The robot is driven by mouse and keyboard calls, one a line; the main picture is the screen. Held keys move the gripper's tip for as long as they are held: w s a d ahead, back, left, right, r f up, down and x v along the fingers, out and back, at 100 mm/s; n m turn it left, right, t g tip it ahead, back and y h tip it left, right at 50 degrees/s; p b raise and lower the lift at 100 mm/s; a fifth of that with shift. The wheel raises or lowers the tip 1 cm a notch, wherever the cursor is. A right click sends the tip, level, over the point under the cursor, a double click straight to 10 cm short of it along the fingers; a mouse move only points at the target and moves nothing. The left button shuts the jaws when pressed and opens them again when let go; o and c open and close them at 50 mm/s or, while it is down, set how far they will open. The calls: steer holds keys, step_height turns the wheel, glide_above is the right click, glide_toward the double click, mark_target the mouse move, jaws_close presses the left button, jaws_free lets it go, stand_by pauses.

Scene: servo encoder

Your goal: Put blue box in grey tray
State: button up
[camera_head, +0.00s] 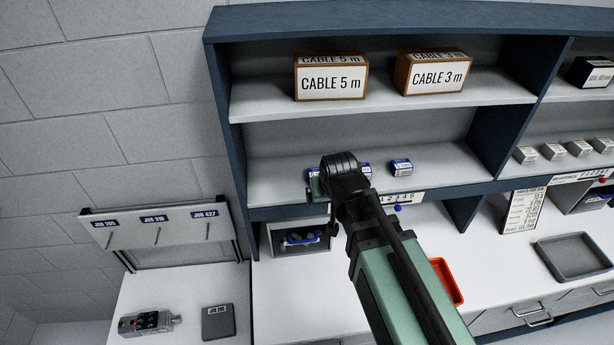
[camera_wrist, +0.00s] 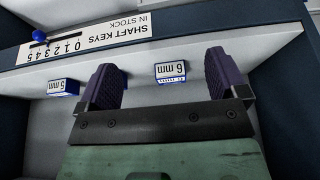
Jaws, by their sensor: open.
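My gripper (camera_wrist: 161,64) is open, and nothing is held between its two purple fingers. In the wrist view, a small blue and white box labelled 6 mm (camera_wrist: 170,72) appears between the fingers, apart from both; its exact distance is unclear. A similar 5 mm box (camera_wrist: 62,87) sits left of the left finger. In the head view, one blue box (camera_head: 402,167) is clear on the lower shelf, right of my wrist. Others are partly hidden behind my wrist and gripper. The grey tray (camera_head: 575,257) lies on the worktop at right and looks empty.
The shelf edge carries a SHAFT KEYS scale (camera_wrist: 85,40) with a blue slider. Cable boxes (camera_head: 331,77) stand on the shelf above. An orange-red tray (camera_head: 447,281) lies partly behind my arm. Small grey boxes (camera_head: 552,151) stand beyond the blue upright divider.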

glide_toward(318, 172)
steer(key=f, duration=0.5)
steer(key=shift+w+a, duration=0.1)
steer(key=shift+w, duration=0.15)
steer(key=b+x, duration=0.2)
steer(key=x, duration=0.1)
steer(key=b+x, duration=0.3)
steer(key=shift+w+r, duration=0.2)
steer(key=shift+w, duration=0.2)
steer(key=shift+s+r, duration=0.1)
steer(key=shift+r, duration=0.15)
steer(key=c, duration=1.2)
steer(key=shift+r+p, duration=0.15)
steer(key=shift+p, duration=0.2)
